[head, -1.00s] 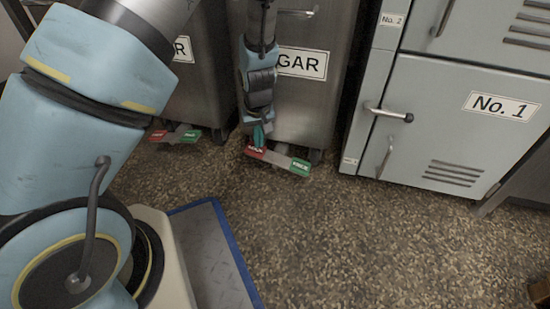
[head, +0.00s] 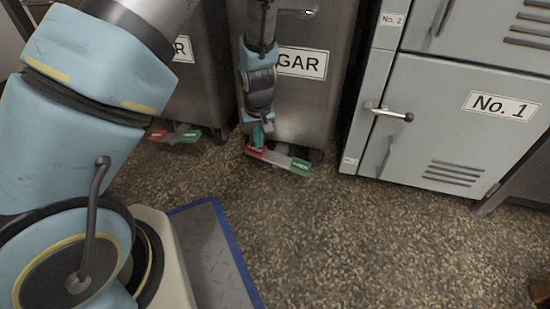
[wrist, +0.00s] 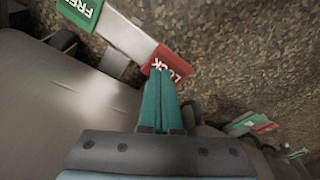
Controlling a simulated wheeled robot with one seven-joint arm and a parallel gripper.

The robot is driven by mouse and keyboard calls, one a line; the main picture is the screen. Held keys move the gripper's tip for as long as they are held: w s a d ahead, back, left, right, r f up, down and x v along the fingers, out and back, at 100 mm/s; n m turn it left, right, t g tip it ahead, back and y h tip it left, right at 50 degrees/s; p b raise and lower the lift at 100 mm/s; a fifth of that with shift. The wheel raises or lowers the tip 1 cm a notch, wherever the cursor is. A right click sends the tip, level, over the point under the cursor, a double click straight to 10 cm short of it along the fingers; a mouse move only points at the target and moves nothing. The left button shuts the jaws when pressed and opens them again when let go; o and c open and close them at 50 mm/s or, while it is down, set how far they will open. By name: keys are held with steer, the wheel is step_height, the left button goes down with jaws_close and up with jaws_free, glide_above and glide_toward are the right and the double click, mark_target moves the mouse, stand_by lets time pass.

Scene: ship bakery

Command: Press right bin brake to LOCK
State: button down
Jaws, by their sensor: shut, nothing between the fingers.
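The right bin (head: 313,93) is a steel bin with a label reading "GAR". Its brake pedal (head: 277,157) is a bar at the bin's foot with a red end and a green end. The red LOCK end (wrist: 170,63) and the green FREE end (wrist: 82,10) also show in the wrist view. My gripper (head: 258,138) has teal fingers that are shut and empty. The fingertips (wrist: 161,76) are right at the red LOCK end, overlapping its edge in the wrist view. I cannot tell for certain whether they touch it.
Another steel bin (head: 196,95) with its own red and green pedal (head: 175,135) stands to the left. A grey locker marked No. 1 (head: 455,130) stands to the right. The speckled floor (head: 390,240) in front is clear.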

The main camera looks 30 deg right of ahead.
mark_target(259, 150)
steer(key=shift+f+b, duration=1.05)
steer(key=shift+f, duration=0.55)
stand_by(0.6)
steer(key=shift+r, duration=0.1)
step_height(259, 150, up, 7)
steer(key=p, duration=0.7)
steer(key=shift+p, duration=0.35)
steer(key=w+a+r+n+p, duration=0.1)
steer(key=a+r+p, duration=0.2)
steer(key=a+r, duration=0.45)
steer(key=w+a+r+p, duration=0.25)
steer(key=a+r, duration=0.25)
steer(key=r, duration=0.5)
steer(key=s+a+r+p, duration=0.3)
steer(key=s+a+r, duration=0.1)
steer(key=a+r, duration=0.45)
steer(key=s+a+r+p, duration=0.3)
steer(key=a+r+p, duration=0.1)
steer(key=a+r, duration=0.45)
step_height(259, 150, up, 37)
steer(key=p, duration=3.7)
steer(key=shift+s+a+r, duration=0.15)
steer(key=shift+a+r, duration=0.05)
steer(key=shift+a, duration=0.15)
